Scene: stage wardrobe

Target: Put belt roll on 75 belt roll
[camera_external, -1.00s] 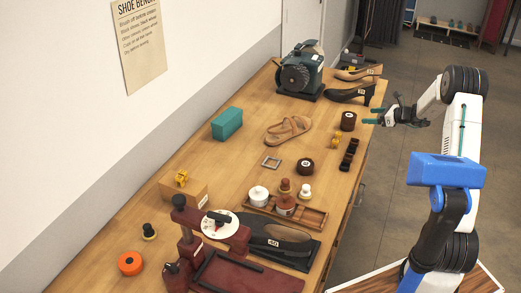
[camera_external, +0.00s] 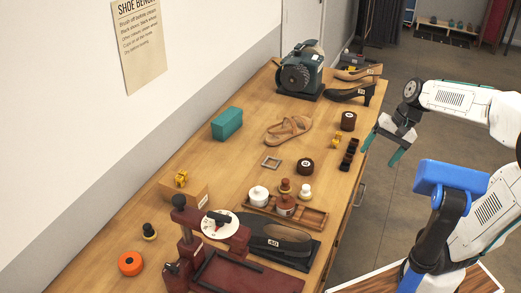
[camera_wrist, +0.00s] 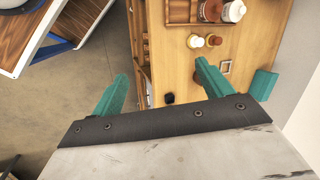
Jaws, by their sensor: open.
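Two dark brown belt rolls with small pale labels stand on the wooden bench in the external view. One roll (camera_external: 348,122) is near the right edge, close to the shoes. The other roll (camera_external: 306,167) is nearer the middle, beside the metal buckle. The labels are too small to read, so I cannot tell which is 75. My gripper (camera_external: 383,150) is open and empty, with teal fingers pointing down just beyond the bench's right edge, apart from both rolls. In the wrist view its fingers (camera_wrist: 162,86) are spread wide; neither roll is clearly visible there.
Small dark pieces (camera_external: 349,154) and a yellow item (camera_external: 336,141) lie between the rolls and the bench edge. A tray (camera_external: 315,217) with bottles, a sandal (camera_external: 288,131), a buckle (camera_external: 271,162) and a teal box (camera_external: 227,124) are nearby. Bare wood surrounds the buckle.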

